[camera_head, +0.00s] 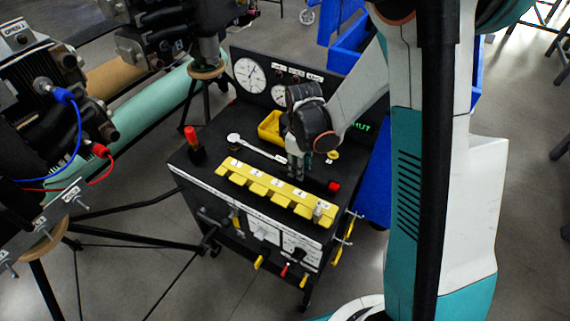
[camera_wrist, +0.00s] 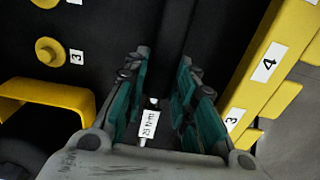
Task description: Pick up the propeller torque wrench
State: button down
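The torque wrench (camera_head: 254,147) lies on the black top of the cart, its silver head at the left and its shaft running toward my gripper. A white label (camera_wrist: 149,124) reading about 25 N·m shows between my fingers in the wrist view. A dark handle seems to continue beyond it, hard to tell from the black top; a red piece (camera_head: 334,187) lies in line with it. My gripper (camera_head: 298,172) points down over the wrench. In the wrist view its green-padded fingers (camera_wrist: 167,80) are apart, one on each side of the wrench's line. Contact is not visible.
A yellow numbered rack (camera_head: 275,191) runs along the cart's front, close beside my gripper. A yellow bin (camera_head: 270,127) and a gauge panel (camera_head: 250,75) stand behind. A red-topped black item (camera_head: 191,137) stands at the left corner. Yellow knobs (camera_wrist: 49,50) are near.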

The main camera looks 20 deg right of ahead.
notch_tip(320, 180, up, 20)
jog(key=p, duration=0.7)
